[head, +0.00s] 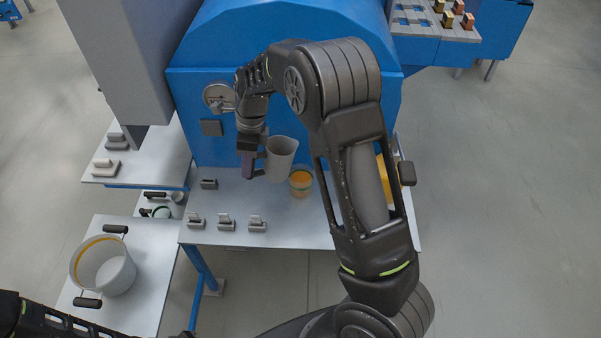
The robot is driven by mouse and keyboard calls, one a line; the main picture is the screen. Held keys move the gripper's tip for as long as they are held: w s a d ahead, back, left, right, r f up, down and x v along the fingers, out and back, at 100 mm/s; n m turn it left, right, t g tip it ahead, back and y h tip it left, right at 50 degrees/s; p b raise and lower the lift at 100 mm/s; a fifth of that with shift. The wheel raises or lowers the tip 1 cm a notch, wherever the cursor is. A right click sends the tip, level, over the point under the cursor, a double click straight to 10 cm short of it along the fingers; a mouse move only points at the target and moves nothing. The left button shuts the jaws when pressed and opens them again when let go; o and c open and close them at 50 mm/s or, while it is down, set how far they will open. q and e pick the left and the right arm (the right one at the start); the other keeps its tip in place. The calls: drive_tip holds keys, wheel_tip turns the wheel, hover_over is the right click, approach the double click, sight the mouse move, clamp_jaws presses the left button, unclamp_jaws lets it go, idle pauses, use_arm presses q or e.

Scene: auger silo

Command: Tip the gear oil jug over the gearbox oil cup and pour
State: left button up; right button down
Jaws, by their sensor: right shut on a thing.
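The gear oil jug (282,158) is a pale grey vessel with its handle on the left. It is above the shelf in front of the blue machine and looks slightly tilted. My right gripper (254,166) is shut on its handle side; the fingers partly hide the handle. My left gripper is out of view; only part of that arm shows at the bottom left.
The pale shelf (275,237) carries several small grey clips (226,221) along its front left. A large pot (103,265) with black handles stands on a side table at the left. A yellow thing (384,178) is partly hidden behind my right arm.

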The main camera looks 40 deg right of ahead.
drive_tip(key=shift+d, duration=0.15)
drive_tip(key=shift+r, duration=1.5)
drive_tip(key=shift+s, duration=0.1)
